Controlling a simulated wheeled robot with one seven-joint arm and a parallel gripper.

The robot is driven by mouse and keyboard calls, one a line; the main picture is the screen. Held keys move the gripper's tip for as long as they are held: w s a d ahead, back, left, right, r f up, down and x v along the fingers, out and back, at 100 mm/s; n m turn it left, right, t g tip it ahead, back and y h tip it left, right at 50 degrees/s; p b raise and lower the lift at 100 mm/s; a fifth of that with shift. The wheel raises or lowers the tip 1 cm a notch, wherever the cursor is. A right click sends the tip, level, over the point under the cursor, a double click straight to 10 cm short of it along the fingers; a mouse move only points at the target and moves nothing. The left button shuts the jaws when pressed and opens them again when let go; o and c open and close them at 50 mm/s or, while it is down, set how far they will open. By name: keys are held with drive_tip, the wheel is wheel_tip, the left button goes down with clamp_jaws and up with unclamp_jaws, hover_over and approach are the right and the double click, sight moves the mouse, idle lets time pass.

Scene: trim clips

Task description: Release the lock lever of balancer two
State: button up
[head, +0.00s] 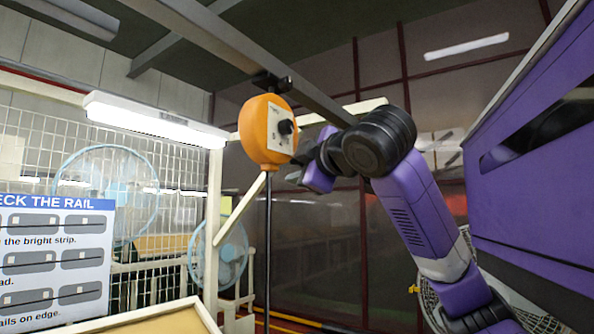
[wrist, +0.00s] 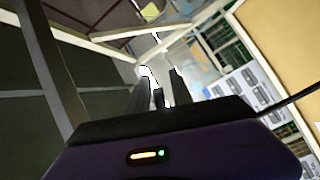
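An orange balancer (head: 264,133) hangs from the overhead rail in the head view. Whether this is balancer two, and which part is the lock lever, I cannot tell. My gripper (head: 297,169) is at the balancer's lower right, near its body; I cannot tell whether it touches. In the wrist view my gripper (wrist: 160,92) shows dark fingers with bright gaps between them, and I see no object clearly held. The balancer is not recognisable in the wrist view.
The metal rail (head: 240,48) runs overhead. A dark pole or hose (head: 268,240) hangs below the balancer. A sign about checking the rail (head: 52,255), a wire mesh fence (head: 170,165) and fans (head: 110,190) stand left. A large purple cabinet (head: 535,190) fills the right.

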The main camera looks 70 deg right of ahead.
clamp_jaws()
drive_tip(key=shift+f, duration=0.15)
drive_tip(key=shift+w+a+f+m+g+y+p, duration=0.1)
drive_tip(key=shift+a+f+m+g+y, duration=0.3)
drive_tip(key=shift+m+y, duration=0.9)
drive_tip(key=shift+w+a+f+m+g+y+p, duration=0.2)
drive_tip(key=shift+a+f+m+y, duration=0.55)
drive_tip(key=shift+m, duration=0.9)
drive_tip(key=shift+w+a+f+m+g+y+p, duration=0.1)
drive_tip(key=shift+a+f+m+g+y, duration=0.15)
drive_tip(key=shift+m+y, duration=1.1)
drive_tip(key=shift+r, duration=0.1)
